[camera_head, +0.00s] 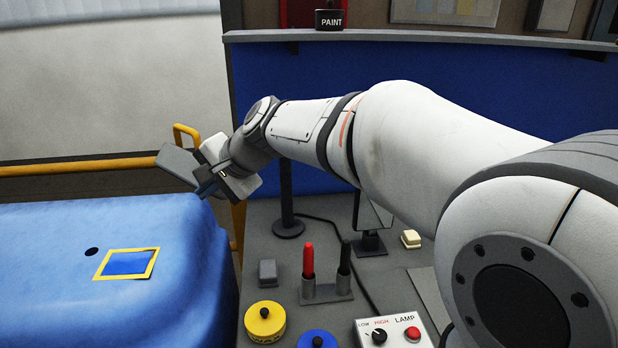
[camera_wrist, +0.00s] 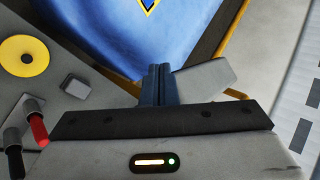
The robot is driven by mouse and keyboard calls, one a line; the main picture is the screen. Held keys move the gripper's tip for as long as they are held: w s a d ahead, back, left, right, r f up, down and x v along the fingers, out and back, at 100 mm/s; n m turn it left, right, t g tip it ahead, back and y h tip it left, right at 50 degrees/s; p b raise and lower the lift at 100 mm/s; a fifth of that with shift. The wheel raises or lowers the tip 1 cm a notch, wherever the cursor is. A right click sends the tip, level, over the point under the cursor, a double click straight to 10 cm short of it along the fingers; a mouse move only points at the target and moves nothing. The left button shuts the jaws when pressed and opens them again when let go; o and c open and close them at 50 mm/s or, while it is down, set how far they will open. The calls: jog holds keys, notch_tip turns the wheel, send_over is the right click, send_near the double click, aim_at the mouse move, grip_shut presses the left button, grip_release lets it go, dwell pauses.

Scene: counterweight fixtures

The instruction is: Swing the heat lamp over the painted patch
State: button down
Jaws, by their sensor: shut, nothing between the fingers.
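The painted patch (camera_head: 126,264) is a blue rectangle in a yellow border on the blue panel (camera_head: 190,240); a border corner (camera_wrist: 148,4) shows in the wrist view. A dark upright pole (camera_head: 286,185) on a round base (camera_head: 289,228) stands on the bench; its top is behind my arm. A grey slab (camera_head: 178,163), apparently the heat lamp's head, is beyond my gripper (camera_head: 206,188); its link to the pole is hidden. In the wrist view the slab (camera_wrist: 207,79) lies right beside my fingers (camera_wrist: 159,84), which are shut and empty. I cannot tell whether they touch it.
A lamp control box (camera_head: 393,332) with a knob and red button is at the bench front. A marker holder (camera_head: 327,291), a yellow round pot (camera_head: 265,320) and a blue one (camera_head: 317,340) stand nearby. A yellow rail (camera_head: 80,166) runs behind the panel. My arm spans the bench.

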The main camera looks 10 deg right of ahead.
jog(key=shift+w+a, duration=0.4)
jog(key=shift+a, duration=0.1)
jog(key=shift+d, duration=0.1)
jog(key=s+d+r+b, duration=0.3)
jog(key=s+d+r, duration=0.4)
jog(key=s, duration=0.2)
jog(key=s+d+f+n+g+h, duration=0.1)
jog(key=s+d+f, duration=0.3)
jog(key=f, duration=0.4)
jog(key=s+d+f+n+h, duration=0.4)
jog(key=s+d+f, duration=0.1)
jog(key=f, duration=0.2)
jog(key=s+d+f+n+g+h, duration=0.1)
jog(key=s+d+f+n+h, duration=0.1)
jog(key=s+d+f, duration=0.3)
notch_tip(320, 180, down, 4)
jog(key=shift+d+r+n+g+h, duration=0.2)
jog(key=shift+d+n+g+h, duration=0.05)
jog(key=shift+n+g+h, duration=0.05)
jog(key=c, duration=2.1)
grip_release()
